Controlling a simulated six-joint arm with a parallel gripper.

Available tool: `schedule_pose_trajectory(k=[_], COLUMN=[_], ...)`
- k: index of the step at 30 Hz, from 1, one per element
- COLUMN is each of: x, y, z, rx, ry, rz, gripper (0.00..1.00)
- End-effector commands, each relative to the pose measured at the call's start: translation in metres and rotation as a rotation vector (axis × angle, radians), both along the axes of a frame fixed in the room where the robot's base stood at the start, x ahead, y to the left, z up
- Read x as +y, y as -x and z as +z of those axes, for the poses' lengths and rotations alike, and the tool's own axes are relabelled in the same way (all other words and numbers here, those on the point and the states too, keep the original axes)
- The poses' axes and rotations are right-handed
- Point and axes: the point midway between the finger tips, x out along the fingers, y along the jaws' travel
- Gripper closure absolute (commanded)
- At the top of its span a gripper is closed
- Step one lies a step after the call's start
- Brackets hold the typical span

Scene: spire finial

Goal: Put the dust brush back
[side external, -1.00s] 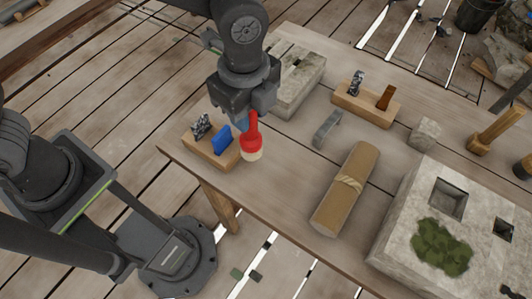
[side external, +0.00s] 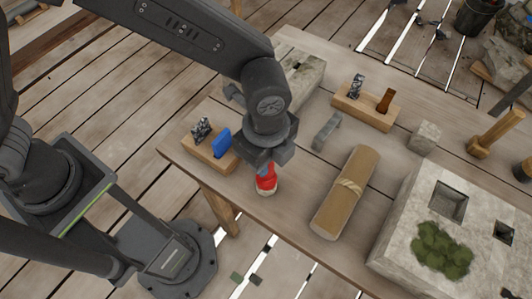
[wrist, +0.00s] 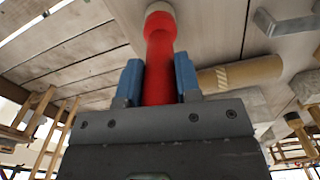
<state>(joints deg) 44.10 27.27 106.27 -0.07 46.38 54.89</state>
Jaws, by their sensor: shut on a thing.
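The red dust brush (side external: 266,181) with pale bristles is in my gripper (side external: 264,168), bristle end down, over the near-left part of the wooden bench, to the right of a wooden block. In the wrist view the red handle (wrist: 159,75) lies between the two blue finger pads of my gripper (wrist: 158,82), which are closed on it from both sides. The pale bristle tip (wrist: 159,8) points away from the wrist. My gripper hides the top of the brush in the side view. I cannot tell whether the bristles touch the bench.
A wooden block (side external: 207,152) holds a blue piece (side external: 221,142) and a patterned grey piece (side external: 201,130). A second block (side external: 366,110) stands farther back. A tan tied roll (side external: 345,190), a grey bracket (side external: 326,130) and a mossy stone block (side external: 405,255) lie to the right.

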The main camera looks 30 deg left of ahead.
Motion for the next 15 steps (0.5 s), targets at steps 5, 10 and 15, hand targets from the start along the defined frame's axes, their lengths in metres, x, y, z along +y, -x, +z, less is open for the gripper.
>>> schedule_pose_trajectory(k=[5, 10, 15], x=[0.0001, 0.0002, 0.0001], y=[0.0001, 0.0001, 0.0001], z=[-0.0029, -0.0028, -0.0027], rx=[0.001, 0.001, 0.001], ry=[0.0, -0.001, 0.0], rz=[0.0, 0.0, 0.0], gripper=[0.63, 0.47, 0.43])
